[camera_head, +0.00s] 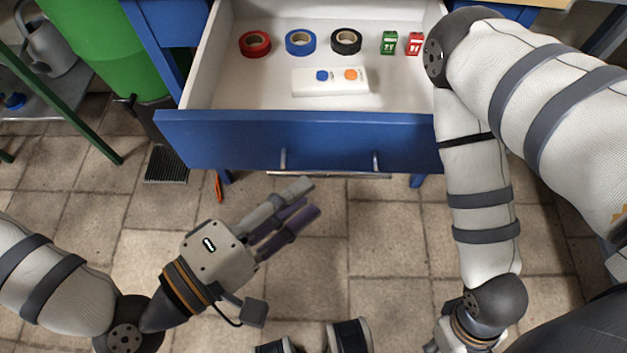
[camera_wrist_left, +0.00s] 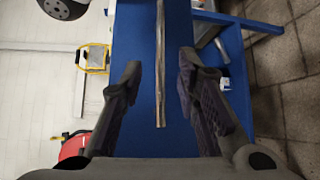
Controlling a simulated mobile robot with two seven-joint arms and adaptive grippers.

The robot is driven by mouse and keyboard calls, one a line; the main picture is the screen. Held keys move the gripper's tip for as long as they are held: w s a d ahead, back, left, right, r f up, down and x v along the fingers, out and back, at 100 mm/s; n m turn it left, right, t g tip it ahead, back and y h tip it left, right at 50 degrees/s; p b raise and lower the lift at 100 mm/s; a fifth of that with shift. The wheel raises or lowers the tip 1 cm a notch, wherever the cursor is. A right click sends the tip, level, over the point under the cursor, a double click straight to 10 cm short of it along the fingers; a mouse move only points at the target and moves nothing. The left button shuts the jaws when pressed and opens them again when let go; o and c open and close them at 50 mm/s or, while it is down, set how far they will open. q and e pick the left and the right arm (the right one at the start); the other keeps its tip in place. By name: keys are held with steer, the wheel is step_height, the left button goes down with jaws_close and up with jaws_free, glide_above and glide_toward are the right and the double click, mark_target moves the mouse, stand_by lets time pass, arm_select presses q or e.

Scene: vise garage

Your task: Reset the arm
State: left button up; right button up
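My left gripper (camera_head: 306,199) is in front of the open drawer and below its front panel in the head view, over the tiled floor. In the left wrist view its two dark fingers (camera_wrist_left: 158,80) are apart with nothing held between them. My right arm comes in from the right side and bends down across the drawer's right corner. Its wrist is at the bottom edge of the head view, and the right gripper (camera_head: 440,343) is mostly cut off there, with its fingers hidden.
The open blue-fronted drawer (camera_head: 235,135) holds red tape (camera_head: 255,43), blue tape (camera_head: 300,42), black tape (camera_head: 346,41), a green box (camera_head: 389,43), a red box (camera_head: 414,44) and a white two-button device (camera_head: 335,88). A green cylinder (camera_head: 105,50) stands left. Open floor lies between the arms.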

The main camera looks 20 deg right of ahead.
stand_by(0.3)
arm_select(q)
steer(key=s+a+f+m+g+y+p, duration=0.3)
steer(key=s+a+f+m+g+y, duration=0.2)
steer(key=s+a+f+g+y, duration=0.65)
steer(key=s+a+f+m+y, duration=0.1)
steer(key=s+a+f, duration=0.1)
steer(key=s+a, duration=0.2)
steer(key=s+a+f+t+y+p, duration=0.1)
steer(key=s+a, duration=0.3)
steer(key=a, duration=0.5)
steer(key=shift+s+a+f+m+y, duration=0.3)
steer(key=shift+s+f+m+y, duration=0.05)
steer(key=shift+s+m+y, duration=0.1)
arm_select(e)
steer(key=w+r+t, duration=0.2)
steer(key=w+r, duration=0.3)
steer(key=shift+r, duration=0.2)
